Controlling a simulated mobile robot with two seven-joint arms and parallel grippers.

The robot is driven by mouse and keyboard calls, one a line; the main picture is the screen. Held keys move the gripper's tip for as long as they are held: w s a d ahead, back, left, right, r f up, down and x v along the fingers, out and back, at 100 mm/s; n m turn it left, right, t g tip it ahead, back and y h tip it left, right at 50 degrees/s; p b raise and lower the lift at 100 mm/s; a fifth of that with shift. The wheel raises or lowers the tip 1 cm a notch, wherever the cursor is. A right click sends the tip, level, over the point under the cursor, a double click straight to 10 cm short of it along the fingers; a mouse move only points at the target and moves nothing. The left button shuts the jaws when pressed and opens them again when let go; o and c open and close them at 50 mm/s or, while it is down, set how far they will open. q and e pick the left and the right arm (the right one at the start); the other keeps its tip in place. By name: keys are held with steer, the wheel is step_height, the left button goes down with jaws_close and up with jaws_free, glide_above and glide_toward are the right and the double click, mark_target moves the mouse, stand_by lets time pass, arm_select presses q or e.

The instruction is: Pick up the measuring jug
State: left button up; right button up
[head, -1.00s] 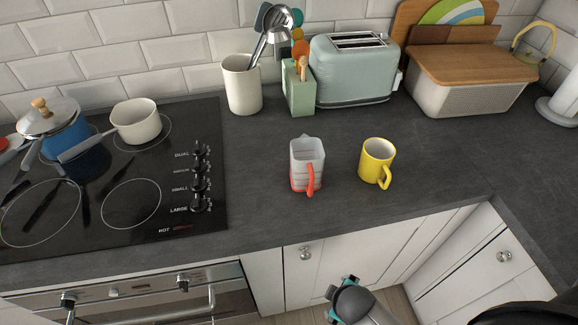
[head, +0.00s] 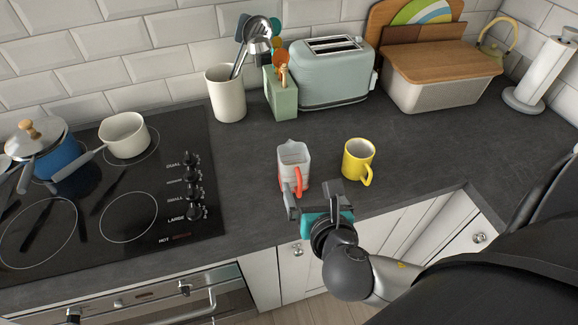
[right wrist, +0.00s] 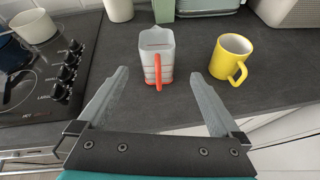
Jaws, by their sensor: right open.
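The measuring jug (head: 292,157) is clear with red markings and a red handle, and stands upright on the slate worktop. In the head view my right gripper (head: 313,192) is at the worktop's front edge, just in front of the jug, and one finger overlaps the jug's lower left in the picture. In the right wrist view the right gripper (right wrist: 157,92) has its fingers wide apart with nothing between them. The jug (right wrist: 156,58) stands beyond the fingertips, its handle facing the gripper. My left gripper is not in view.
A yellow mug (head: 357,160) stands close to the right of the jug. A black hob (head: 100,200) with a cream saucepan (head: 124,136) and a blue pot lies to the left. A utensil crock (head: 226,93), green block and toaster (head: 320,75) stand behind.

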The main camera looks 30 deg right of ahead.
mark_target(295, 157)
steer(key=shift+n+t, duration=0.3)
steer(key=shift+n, duration=0.6)
steer(key=x, duration=0.6)
steer(key=r+b+x, duration=0.1)
steer(key=x, duration=0.2)
steer(key=shift+w, duration=0.55)
steer(key=shift+f+b+x, duration=0.1)
steer(key=shift+b+x, duration=0.15)
steer(key=shift+x, duration=1.05)
steer(key=shift+f+b+x, duration=0.15)
steer(key=shift+b+x, duration=0.05)
steer(key=shift+x, duration=1.15)
steer(key=shift+s, duration=0.15)
steer(key=shift+c, duration=0.4)
steer(key=c, duration=1.1)
steer(key=shift+c, duration=0.2)
steer(key=shift+r, duration=0.1)
